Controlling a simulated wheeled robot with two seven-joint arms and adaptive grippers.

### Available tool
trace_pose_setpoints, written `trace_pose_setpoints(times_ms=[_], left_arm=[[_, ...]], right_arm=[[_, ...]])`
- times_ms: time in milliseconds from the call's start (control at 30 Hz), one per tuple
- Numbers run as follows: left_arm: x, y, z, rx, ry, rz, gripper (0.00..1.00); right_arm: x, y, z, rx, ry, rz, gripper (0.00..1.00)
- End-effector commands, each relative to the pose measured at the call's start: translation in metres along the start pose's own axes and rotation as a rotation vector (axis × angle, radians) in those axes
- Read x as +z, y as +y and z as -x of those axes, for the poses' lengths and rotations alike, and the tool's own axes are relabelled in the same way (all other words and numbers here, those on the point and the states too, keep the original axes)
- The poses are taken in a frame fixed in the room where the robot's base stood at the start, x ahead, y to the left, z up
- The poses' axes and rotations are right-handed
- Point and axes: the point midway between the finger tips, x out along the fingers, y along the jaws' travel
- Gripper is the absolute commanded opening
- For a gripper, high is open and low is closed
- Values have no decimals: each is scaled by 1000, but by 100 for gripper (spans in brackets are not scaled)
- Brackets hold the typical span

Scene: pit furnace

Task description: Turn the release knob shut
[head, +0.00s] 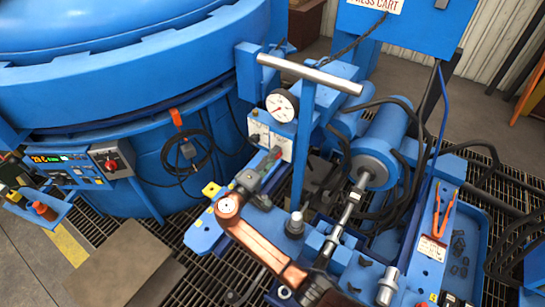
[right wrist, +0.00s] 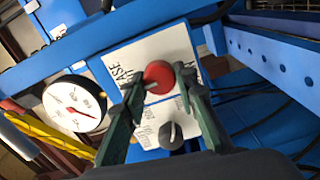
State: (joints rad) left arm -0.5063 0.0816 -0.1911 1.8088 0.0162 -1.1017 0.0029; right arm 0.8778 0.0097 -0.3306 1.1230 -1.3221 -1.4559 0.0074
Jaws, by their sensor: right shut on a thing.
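The red round knob (right wrist: 158,77) sits on a white label plate on a blue panel, with partly hidden lettering ending in "ASE" beside it. My right gripper (right wrist: 160,82) is shut on this red knob, one dark green finger on each side. A grey knob with a white pointer line (right wrist: 170,135) sits just below it, between the lower parts of the fingers. In the head view my right gripper (head: 276,157) reaches the front of the small panel (head: 259,130) under the gauge; the fingers hide the red knob there. My left gripper is not in view.
A round white gauge (head: 282,106) stands just above the panel. A T-handle bar (head: 309,74) rises close to the right of it. The big blue furnace (head: 130,80) fills the left. A blue cylinder with hoses (head: 378,145) lies to the right.

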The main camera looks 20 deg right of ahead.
Motion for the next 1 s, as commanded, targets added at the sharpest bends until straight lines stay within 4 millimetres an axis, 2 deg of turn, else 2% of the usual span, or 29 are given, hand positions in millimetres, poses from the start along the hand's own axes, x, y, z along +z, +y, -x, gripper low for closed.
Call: trace_pose_setpoints(times_ms=[400, 433, 500, 700, 1000], left_arm=[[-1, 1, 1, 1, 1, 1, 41], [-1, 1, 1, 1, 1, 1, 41], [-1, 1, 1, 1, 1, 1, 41], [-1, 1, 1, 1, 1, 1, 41], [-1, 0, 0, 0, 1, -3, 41]], right_arm=[[2, -4, 1, -6, -6, -3, 2], [2, -4, 1, -6, -6, -3, 27], [2, -4, 1, -6, -5, -3, 32], [1, -2, 1, -3, -3, -4, 44], [0, -2, 3, -2, 0, -5, 44]])
